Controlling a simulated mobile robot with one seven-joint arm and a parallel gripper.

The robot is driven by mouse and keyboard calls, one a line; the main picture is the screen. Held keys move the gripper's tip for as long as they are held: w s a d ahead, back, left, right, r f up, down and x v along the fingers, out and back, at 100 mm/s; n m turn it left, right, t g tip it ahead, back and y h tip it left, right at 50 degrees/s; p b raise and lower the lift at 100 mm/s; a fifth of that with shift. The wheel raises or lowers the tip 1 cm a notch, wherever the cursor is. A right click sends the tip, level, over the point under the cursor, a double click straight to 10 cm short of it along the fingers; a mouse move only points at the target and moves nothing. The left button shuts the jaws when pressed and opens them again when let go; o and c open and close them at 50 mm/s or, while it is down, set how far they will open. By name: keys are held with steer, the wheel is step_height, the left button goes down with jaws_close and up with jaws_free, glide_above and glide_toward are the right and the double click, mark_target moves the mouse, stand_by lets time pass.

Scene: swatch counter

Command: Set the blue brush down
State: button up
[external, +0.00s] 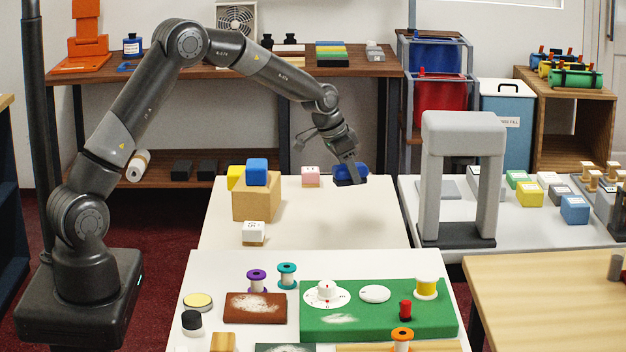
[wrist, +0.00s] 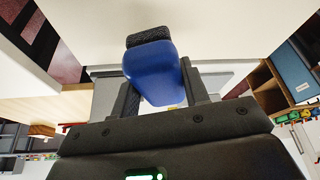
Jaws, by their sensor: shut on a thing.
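The blue brush (external: 351,171) has a blue body and a dark bristle side. It is held in my gripper (external: 350,168) above the far white table (external: 310,225), near its back right part. In the wrist view the blue brush (wrist: 155,72) sits between the two dark fingers of my gripper (wrist: 160,95), with its black bristles at the far end. My gripper is shut on it. A soft shadow lies on the table below, and the brush looks clear of the surface.
A wooden block (external: 257,205) with blue and yellow cubes stands on the table's left, with a white labelled block (external: 254,232) in front. A pink block (external: 311,177) is left of the brush. A grey arch (external: 463,125) stands right. The table's middle is free.

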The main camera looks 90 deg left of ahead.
steer(key=s+a+n+g+y, duration=0.1)
steer(key=s+a+n, duration=0.2)
steer(key=s+a, duration=0.75)
steer(key=s+a+n+y, duration=0.1)
steer(key=s+a+n, duration=0.1)
steer(key=s+a, duration=0.9)
steer(key=shift+n, duration=0.3)
steer(key=x, duration=0.3)
steer(key=a+x, duration=0.1)
steer(key=x, duration=0.3)
steer(key=shift+s+a+r, duration=0.1)
steer(key=shift+s+a, duration=0.1)
steer(key=shift+f, duration=2.2)
steer(key=shift+f, duration=0.1)
steer(key=o, duration=1)
